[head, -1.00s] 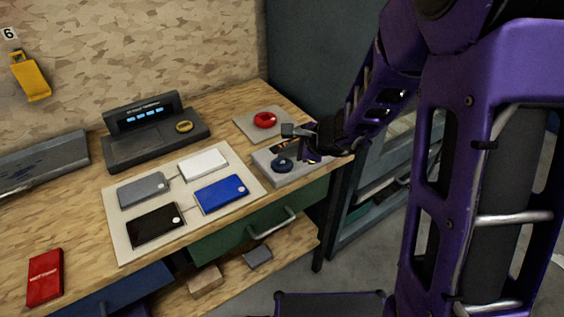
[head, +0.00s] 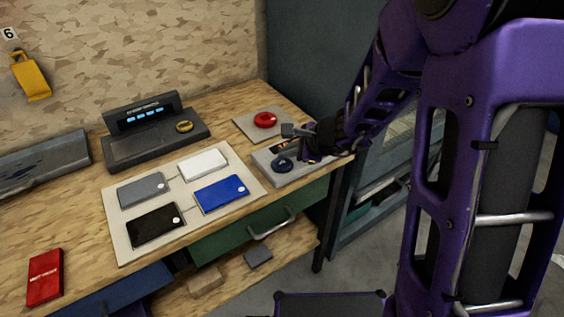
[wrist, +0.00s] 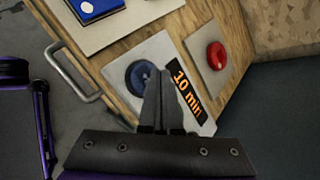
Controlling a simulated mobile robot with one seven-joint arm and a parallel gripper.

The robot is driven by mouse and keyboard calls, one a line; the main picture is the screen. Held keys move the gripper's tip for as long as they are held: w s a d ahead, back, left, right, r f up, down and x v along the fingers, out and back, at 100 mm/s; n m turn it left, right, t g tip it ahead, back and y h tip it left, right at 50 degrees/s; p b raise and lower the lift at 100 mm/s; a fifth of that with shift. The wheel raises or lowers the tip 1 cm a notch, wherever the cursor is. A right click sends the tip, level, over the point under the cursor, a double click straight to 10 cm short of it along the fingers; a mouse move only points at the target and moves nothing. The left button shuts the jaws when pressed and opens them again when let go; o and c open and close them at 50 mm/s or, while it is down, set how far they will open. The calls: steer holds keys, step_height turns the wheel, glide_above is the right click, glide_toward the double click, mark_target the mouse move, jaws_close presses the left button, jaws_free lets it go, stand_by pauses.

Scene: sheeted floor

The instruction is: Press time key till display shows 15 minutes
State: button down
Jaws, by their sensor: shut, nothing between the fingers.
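The timer is a light grey box (head: 295,176) at the right end of the bench. It carries a round dark blue key (head: 282,165), also in the wrist view (wrist: 136,76). Its black display (wrist: 186,93) reads "10 min" in orange in the wrist view; the arm mostly hides it in the head view. My gripper (wrist: 161,74) is shut and empty. In the wrist view its fingers cover the key's right side and reach between key and display. In the head view my gripper (head: 289,143) is over the box; I cannot tell whether it touches the key.
A red round button (head: 265,120) on a pale plate stands behind the timer. A board (head: 126,245) with grey, white, black and blue boxes lies to the left. A dark console (head: 155,147) stands at the back. A green drawer with a metal handle (head: 272,222) is below.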

mark_target(286, 165)
steer(key=shift+f, duration=0.2)
steer(key=shift+f, duration=0.25)
steer(key=shift+f, duration=0.4)
stand_by(0.9)
steer(key=shift+r+p, duration=0.5)
steer(key=shift+r, duration=0.3)
steer(key=shift+r+p, duration=1.85)
steer(key=shift+r, duration=0.7)
